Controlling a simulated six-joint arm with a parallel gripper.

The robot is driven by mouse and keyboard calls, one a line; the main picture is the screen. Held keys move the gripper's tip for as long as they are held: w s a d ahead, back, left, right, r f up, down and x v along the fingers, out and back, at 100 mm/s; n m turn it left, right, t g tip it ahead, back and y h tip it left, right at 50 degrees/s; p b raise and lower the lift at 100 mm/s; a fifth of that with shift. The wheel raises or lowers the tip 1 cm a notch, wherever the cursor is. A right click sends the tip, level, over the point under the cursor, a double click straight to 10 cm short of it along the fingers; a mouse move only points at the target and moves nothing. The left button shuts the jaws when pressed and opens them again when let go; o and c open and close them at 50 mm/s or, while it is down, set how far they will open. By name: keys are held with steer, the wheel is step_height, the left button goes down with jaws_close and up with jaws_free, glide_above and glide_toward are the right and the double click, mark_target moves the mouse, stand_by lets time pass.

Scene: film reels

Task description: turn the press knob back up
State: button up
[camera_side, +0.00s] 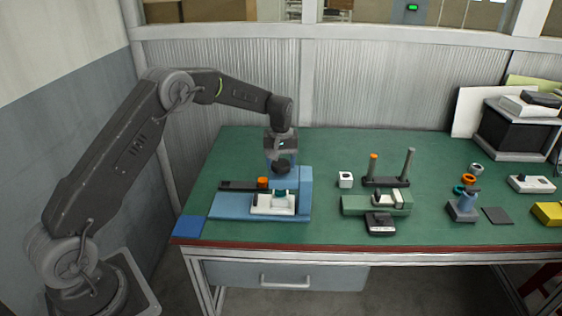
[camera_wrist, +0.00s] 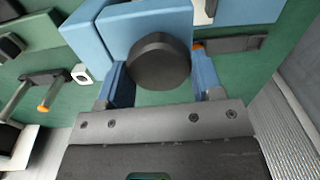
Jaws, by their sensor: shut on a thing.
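The press knob is a dark round disc (camera_side: 282,170) at the top of the blue press (camera_side: 305,190) in the side view. In the wrist view, the knob (camera_wrist: 158,62) sits between the two blue fingers of my gripper (camera_wrist: 160,80). My gripper (camera_side: 281,160) points down from above and is shut on the knob. A white cassette (camera_side: 264,205) with a teal reel (camera_side: 280,194) is on the press base below. The gap between knob and cassette is partly hidden.
A dark bar (camera_side: 236,185) with an orange piece (camera_side: 262,183) lies behind the press base. A blue mat (camera_side: 189,226) lies at the front left.

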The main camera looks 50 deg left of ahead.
mark_target(280, 162)
steer(key=shift+r+n, duration=0.1)
steer(key=shift+n, duration=0.4)
steer(key=o, duration=0.9)
step_height(280, 162, up, 14)
steer(key=shift+f, duration=0.1)
stand_by(0.3)
